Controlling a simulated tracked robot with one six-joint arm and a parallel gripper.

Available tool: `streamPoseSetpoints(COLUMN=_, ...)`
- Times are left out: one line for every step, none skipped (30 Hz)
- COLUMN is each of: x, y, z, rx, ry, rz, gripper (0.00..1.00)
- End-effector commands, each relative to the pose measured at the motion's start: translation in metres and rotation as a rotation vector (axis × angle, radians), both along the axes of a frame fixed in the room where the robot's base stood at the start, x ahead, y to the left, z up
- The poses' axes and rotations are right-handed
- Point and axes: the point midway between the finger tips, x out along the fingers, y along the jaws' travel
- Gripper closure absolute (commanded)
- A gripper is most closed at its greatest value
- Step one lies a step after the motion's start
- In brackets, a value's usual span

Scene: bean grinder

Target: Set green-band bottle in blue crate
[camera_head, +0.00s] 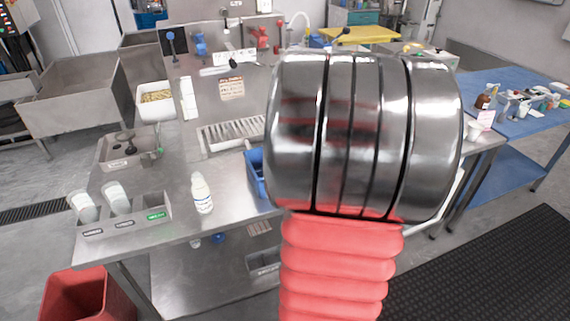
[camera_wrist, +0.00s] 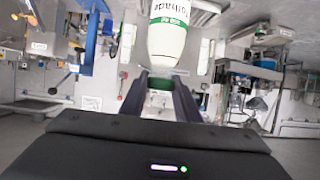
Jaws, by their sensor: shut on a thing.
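In the head view my arm hides the gripper and the held bottle. The blue crate (camera_head: 254,172) stands on the steel counter, its right part hidden behind my arm. Another white bottle (camera_head: 202,194) shows upright on the counter left of the crate. I cannot make out a band on it.
A steel rack (camera_head: 125,226) at the counter's front left holds two pale bottles (camera_head: 84,207) and an empty slot with a green label. A white tub (camera_head: 155,100) stands farther back. A red bin (camera_head: 88,296) is on the floor.

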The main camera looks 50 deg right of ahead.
Motion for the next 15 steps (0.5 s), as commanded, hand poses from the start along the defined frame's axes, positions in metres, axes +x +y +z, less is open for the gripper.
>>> streamPoseSetpoints(x=0.001, y=0.001, z=-0.006, rx=0.005, ry=0.0, rz=0.0, gripper=1.0)
streamPoseSetpoints(x=0.001, y=0.001, z=-0.01, rx=0.003, ry=0.001, rz=0.001, gripper=1.0)
streamPoseSetpoints(x=0.001, y=0.001, z=-0.016, rx=0.005, ry=0.001, rz=0.001, gripper=1.0)
streamPoseSetpoints(x=0.001, y=0.001, z=-0.021, rx=0.006, ry=0.001, rz=0.0, gripper=1.0)
streamPoseSetpoints(x=0.001, y=0.001, z=-0.027, rx=0.006, ry=0.001, rz=0.0, gripper=1.0)
streamPoseSetpoints(x=0.001, y=0.001, z=-0.034, rx=0.006, ry=0.001, rz=0.001, gripper=1.0)
streamPoseSetpoints(x=0.001, y=0.001, z=-0.038, rx=0.006, ry=0.001, rz=0.001, gripper=1.0)
streamPoseSetpoints(x=0.001, y=0.001, z=-0.044, rx=0.005, ry=0.002, rz=0.002, gripper=1.0)
streamPoseSetpoints(x=0.001, y=0.001, z=-0.051, rx=0.005, ry=0.002, rz=0.001, gripper=1.0)
streamPoseSetpoints(x=0.001, y=0.001, z=-0.056, rx=0.007, ry=0.001, rz=0.001, gripper=1.0)
streamPoseSetpoints(x=0.001, y=0.001, z=-0.061, rx=0.006, ry=0.001, rz=0.002, gripper=1.0)
streamPoseSetpoints(x=0.001, y=0.002, z=-0.068, rx=0.006, ry=0.001, rz=0.002, gripper=1.0)
streamPoseSetpoints(x=0.001, y=0.002, z=-0.074, rx=0.006, ry=0.001, rz=0.001, gripper=1.0)
streamPoseSetpoints(x=0.001, y=0.002, z=-0.08, rx=0.007, ry=0.002, rz=0.001, gripper=1.0)
streamPoseSetpoints(x=0.001, y=0.002, z=-0.087, rx=0.006, ry=0.002, rz=0.003, gripper=1.0)
